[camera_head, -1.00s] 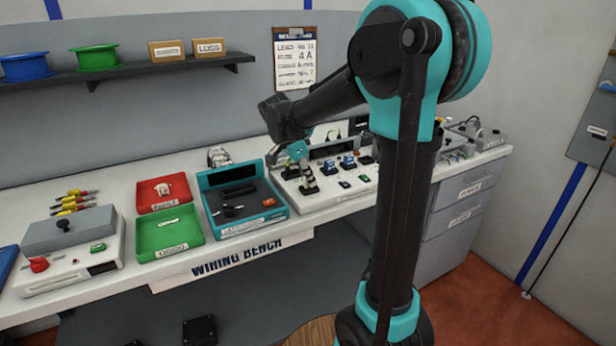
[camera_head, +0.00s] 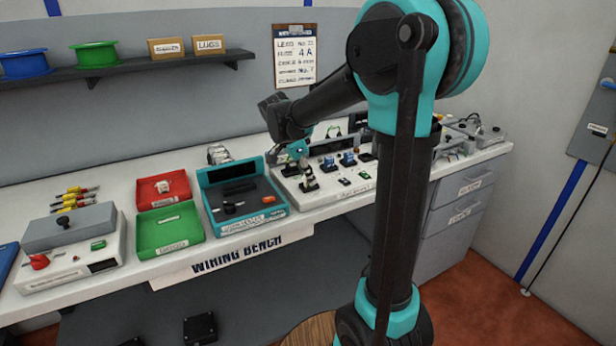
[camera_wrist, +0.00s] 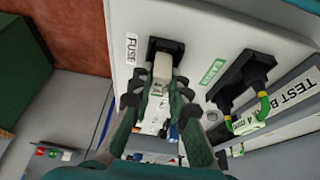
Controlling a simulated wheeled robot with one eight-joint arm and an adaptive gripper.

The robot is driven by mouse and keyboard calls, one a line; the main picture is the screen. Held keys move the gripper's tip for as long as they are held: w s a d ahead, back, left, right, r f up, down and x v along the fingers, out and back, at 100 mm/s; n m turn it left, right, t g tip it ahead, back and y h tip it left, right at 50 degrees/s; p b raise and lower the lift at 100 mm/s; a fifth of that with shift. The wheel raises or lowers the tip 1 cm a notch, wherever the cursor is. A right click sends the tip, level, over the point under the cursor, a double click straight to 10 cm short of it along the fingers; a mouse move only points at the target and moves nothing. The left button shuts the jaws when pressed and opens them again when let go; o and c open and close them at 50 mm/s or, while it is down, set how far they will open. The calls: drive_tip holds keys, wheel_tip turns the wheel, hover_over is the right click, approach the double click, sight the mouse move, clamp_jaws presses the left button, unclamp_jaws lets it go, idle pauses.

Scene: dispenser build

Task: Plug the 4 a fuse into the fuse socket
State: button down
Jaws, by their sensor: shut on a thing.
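My gripper (camera_wrist: 158,88) is shut on a pale, off-white fuse (camera_wrist: 161,68) in the wrist view, with a dark green finger on each side. The fuse's far end overlaps the black fuse socket (camera_wrist: 166,45) beside the "FUSE" label. I cannot tell how deep it sits in the socket, and its rating is not readable.
A second black socket (camera_wrist: 243,75) with a green-yellow lead lies right of the fuse socket. The teal tester (camera_head: 242,198), green tray (camera_head: 170,230) and red tray (camera_head: 163,191) stand left of the board.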

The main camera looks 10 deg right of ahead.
drive_tip(key=shift+s+f, duration=0.2)
drive_tip(key=shift+f, duration=0.2)
idle(0.7)
drive_tip(key=c, duration=1.7)
unclamp_jaws()
drive_tip(key=o, duration=0.3)
drive_tip(key=shift+w+f, duration=0.1)
drive_tip(key=shift+w, duration=0.05)
drive_tip(key=o, duration=0.6)
drive_tip(key=shift+c, duration=0.2)
drive_tip(key=shift+r, duration=3.65)
